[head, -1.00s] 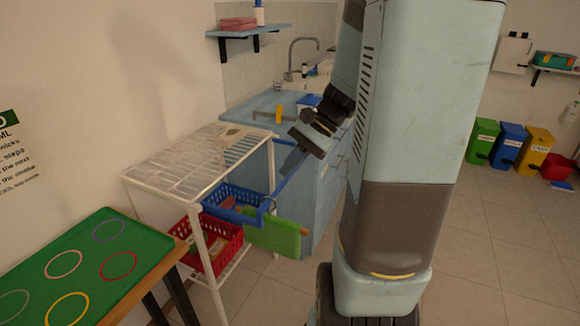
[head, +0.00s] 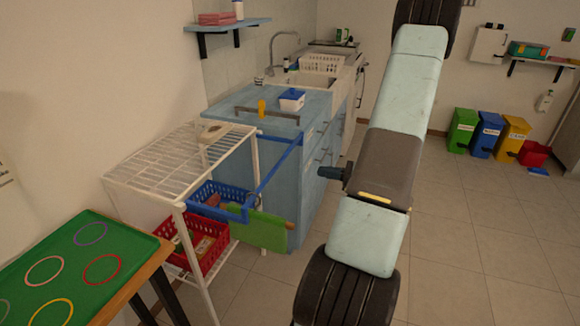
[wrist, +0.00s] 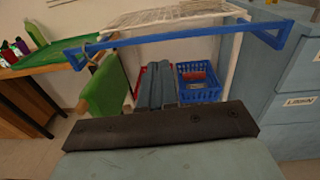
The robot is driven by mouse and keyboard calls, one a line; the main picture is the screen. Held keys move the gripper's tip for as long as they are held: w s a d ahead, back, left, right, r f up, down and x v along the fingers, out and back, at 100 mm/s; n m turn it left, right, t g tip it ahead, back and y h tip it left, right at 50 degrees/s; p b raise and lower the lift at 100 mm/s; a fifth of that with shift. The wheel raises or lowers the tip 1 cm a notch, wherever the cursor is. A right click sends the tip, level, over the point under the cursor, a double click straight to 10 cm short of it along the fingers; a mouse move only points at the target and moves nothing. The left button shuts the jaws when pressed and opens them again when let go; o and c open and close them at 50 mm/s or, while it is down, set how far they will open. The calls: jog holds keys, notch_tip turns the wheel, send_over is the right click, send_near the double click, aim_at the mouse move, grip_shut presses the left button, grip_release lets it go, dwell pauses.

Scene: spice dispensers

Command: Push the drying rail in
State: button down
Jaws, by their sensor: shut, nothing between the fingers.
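The drying rail (head: 276,167) is a blue bar frame standing out from the white wire shelf (head: 165,160). It also spans the upper part of the wrist view (wrist: 180,36), with its long bar across and shorter arms at both ends. My gripper (wrist: 160,68) is shut and empty in the wrist view. Its grey fingers point toward the shelf and appear below the rail's long bar; I cannot tell whether they touch it. In the head view, a dark end of my arm shows right of the rail, and the fingers cannot be made out.
A green cloth-like piece (head: 262,231) hangs near the rail's near end. Blue (head: 222,197) and red (head: 203,240) baskets stand on the shelf's lower levels. A blue cabinet (head: 310,190) stands behind, and a green-topped table (head: 75,262) at left.

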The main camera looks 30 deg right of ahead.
aim_at(281, 163)
jog(key=shift+m+t+h, duration=0.3)
jog(key=shift+m+t, duration=0.1)
jog(key=shift+m, duration=0.1)
jog(key=x, duration=0.8)
jog(key=f+x, duration=0.1)
jog(key=x, duration=0.4)
jog(key=shift+w+d, duration=0.2)
jog(key=shift+d, duration=0.15)
jog(key=shift+w, duration=0.1)
